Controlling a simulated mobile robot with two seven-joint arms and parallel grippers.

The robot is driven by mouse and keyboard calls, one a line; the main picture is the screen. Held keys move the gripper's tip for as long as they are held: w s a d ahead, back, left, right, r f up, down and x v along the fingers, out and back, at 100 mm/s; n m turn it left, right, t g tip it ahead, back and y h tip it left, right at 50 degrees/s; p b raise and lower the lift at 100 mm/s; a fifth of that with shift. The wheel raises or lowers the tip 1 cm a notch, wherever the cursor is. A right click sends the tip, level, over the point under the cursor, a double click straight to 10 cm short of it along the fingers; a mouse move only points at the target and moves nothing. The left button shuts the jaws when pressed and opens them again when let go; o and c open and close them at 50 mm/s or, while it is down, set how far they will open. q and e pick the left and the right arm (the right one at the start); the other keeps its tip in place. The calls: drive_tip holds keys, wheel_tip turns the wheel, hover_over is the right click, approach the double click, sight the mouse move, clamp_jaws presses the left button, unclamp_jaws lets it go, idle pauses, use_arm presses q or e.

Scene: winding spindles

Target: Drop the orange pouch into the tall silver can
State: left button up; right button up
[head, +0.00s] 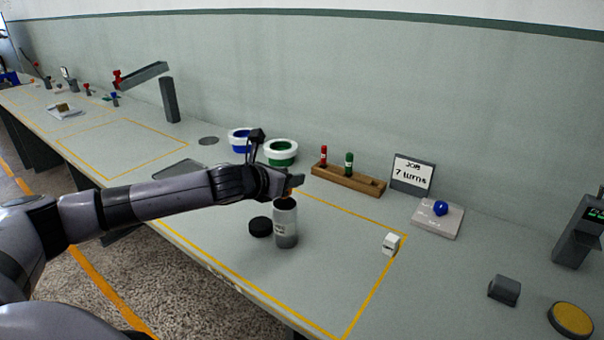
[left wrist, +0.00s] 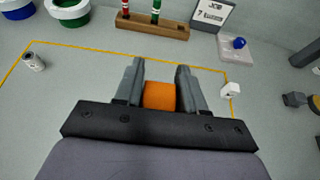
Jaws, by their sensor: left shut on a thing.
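The tall silver can (head: 286,238) stands upright on the bench inside the yellow outline, its dark top facing up. My left gripper (head: 291,184) is over the can's top in the head view. It is shut on the orange pouch (left wrist: 159,96), which sits between the two fingers in the left wrist view. Only a sliver of orange shows below the fingers in the head view. The can is hidden in the left wrist view, and the exact gap between pouch and rim cannot be told. My right gripper is not in view.
A black round lid (head: 260,227) lies beside the can. A white cube (head: 391,244) is to the right. A small labelled cylinder (left wrist: 33,62) shows at left in the left wrist view.

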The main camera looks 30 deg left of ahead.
sight(284, 211)
use_arm(q)
drive_tip(key=shift+a+f, duration=0.45)
drive_tip(key=shift+a, duration=0.15)
drive_tip(key=shift+w, duration=0.15)
drive_tip(key=shift+w, duration=0.75)
drive_tip(key=shift+f+b, duration=1.25)
drive_tip(key=shift+f, duration=1.3)
drive_tip(key=o, duration=1.1)
